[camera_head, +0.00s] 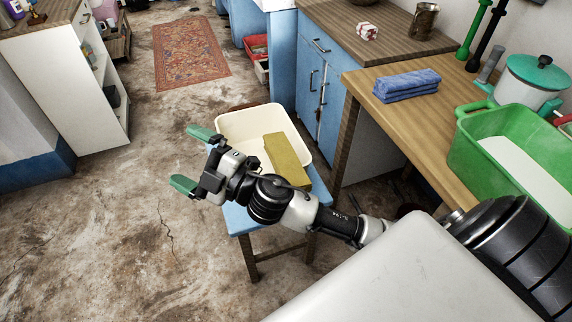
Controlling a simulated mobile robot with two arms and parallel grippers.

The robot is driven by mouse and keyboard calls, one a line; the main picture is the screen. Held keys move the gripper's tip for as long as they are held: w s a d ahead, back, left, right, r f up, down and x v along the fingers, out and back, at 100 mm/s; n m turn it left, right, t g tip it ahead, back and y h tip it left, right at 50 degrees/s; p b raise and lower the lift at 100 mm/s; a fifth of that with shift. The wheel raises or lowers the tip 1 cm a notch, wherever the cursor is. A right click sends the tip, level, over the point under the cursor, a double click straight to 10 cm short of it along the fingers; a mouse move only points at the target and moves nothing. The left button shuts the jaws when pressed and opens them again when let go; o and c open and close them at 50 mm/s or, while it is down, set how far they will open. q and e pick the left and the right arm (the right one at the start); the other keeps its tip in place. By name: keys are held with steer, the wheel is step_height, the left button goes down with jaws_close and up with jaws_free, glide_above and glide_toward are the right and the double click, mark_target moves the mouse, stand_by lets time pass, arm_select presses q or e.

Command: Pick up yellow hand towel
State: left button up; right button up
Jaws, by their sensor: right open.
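The yellow hand towel (287,160) is a folded, flat rectangle. It lies in the cream basin (236,124), along its right side, and one end reaches the near rim. The basin stands on a blue stool (238,218). My right gripper (186,160), with green fingertips, is open and empty to the left of the basin, its fingers pointing left. My right forearm crosses in front of the basin and hides its near side and part of the stool. My left gripper is not in view.
A wooden table (408,132) on the right holds a blue towel (406,86) and a green tub (510,150). Blue cabinets (318,85) stand behind the basin. A white shelf (70,80) is at the left. The concrete floor left of my gripper is clear, with a red rug (190,52) beyond.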

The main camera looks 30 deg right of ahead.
steer(key=a+n+g+y, duration=0.4)
steer(key=n+g+y, duration=0.3)
steer(key=n, duration=0.4)
steer(key=n+g+h, duration=0.4)
steer(key=g+h, duration=0.7)
steer(key=h, duration=0.8)
glide_above(286, 157)
steer(key=f, duration=0.6)
steer(key=d+f, duration=0.1)
steer(key=f, duration=0.2)
steer(key=shift+f, duration=0.3)
step_height(286, 157, down, 5)
steer(key=shift+r, duration=0.1)
steer(key=f, duration=0.2)
steer(key=a+f, duration=0.1)
steer(key=f, duration=0.1)
steer(key=shift+f, duration=0.35)
steer(key=shift+f+n, duration=0.3)
steer(key=shift+f, duration=0.15)
